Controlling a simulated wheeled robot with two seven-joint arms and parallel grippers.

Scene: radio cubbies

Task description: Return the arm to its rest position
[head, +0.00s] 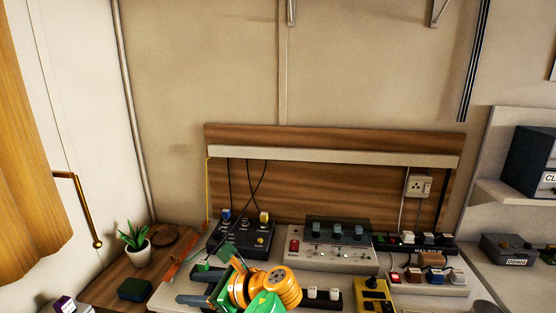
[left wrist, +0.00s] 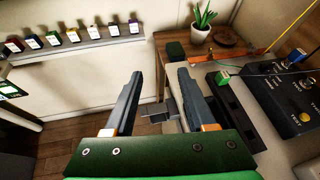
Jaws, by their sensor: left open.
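My left gripper (head: 192,287) is low in the head view, over the front left of the desk, with its orange and green arm behind it. In the left wrist view, the two dark fingers (left wrist: 160,75) stand wide apart. I see nothing between the fingertips except the scene beyond them. My right gripper is in neither view.
A black control box (head: 240,236) and a grey box with switches (head: 333,245) stand behind my gripper. A potted plant (head: 135,243) and a dark green block (head: 134,289) are at the left. A shelf (left wrist: 95,43) with several coloured small blocks runs along the wall.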

